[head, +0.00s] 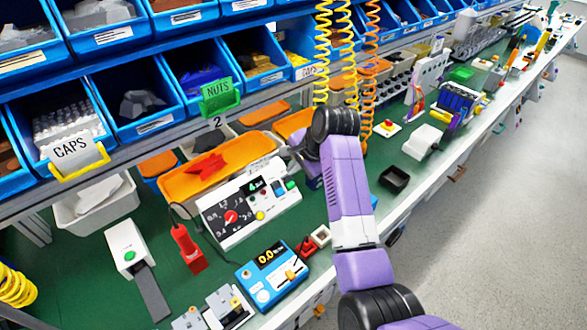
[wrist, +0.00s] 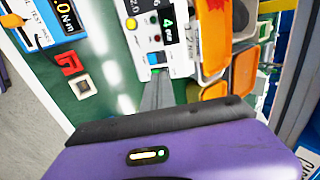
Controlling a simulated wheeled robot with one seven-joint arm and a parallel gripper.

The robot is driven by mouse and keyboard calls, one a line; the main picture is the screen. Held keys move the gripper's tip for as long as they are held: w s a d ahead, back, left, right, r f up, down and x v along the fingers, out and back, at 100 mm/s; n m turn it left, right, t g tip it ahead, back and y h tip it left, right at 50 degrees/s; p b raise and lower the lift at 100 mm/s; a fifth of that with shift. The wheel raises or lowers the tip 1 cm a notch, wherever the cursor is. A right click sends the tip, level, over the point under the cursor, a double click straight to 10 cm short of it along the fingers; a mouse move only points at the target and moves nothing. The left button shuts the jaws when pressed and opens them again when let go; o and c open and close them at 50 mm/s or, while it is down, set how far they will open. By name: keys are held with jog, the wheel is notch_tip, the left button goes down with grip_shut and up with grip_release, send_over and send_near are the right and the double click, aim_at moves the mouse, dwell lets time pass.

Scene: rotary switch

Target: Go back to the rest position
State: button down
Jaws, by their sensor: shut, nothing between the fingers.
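The white control panel (head: 250,207) stands on the green bench, with a red rotary knob (head: 231,216) at its left, a small green-lit display, coloured buttons and a rocker switch at its right. In the wrist view the panel (wrist: 140,38) lies ahead of my fingers, and its display (wrist: 167,22) reads 4. The red knob is not clear there. My gripper (wrist: 157,82) is shut and empty, with its tips close to the blue-and-white rocker (wrist: 157,59); I cannot tell whether they touch it. In the head view my gripper (head: 286,152) is small and partly hidden near the panel's right end.
Orange bins (head: 195,182) stand behind the panel, under shelves of blue bins (head: 140,105). Yellow coiled hoses (head: 322,60) hang near my arm. The aisle floor (head: 460,220) is clear.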

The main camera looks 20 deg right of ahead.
dwell(0.5)
jog(key=w+d+r+n+t+h, duration=0.2)
jog(key=w+d+r+n+t, duration=0.1)
jog(key=w+r+t, duration=0.3)
jog(key=s+a+f+n+t+b, duration=0.1)
jog(key=s+a+f+n, duration=0.1)
jog(key=s, duration=1.7)
jog(key=s+a+f+n+t+b, duration=0.1)
jog(key=s+n, duration=0.4)
jog(key=s, duration=1.4)
jog(key=s+a+f+n+t+b, duration=0.1)
jog(key=s+n, duration=0.3)
jog(key=s, duration=1.5)
jog(key=shift+a+f+b, duration=0.65)
jog(key=shift+a+f, duration=0.15)
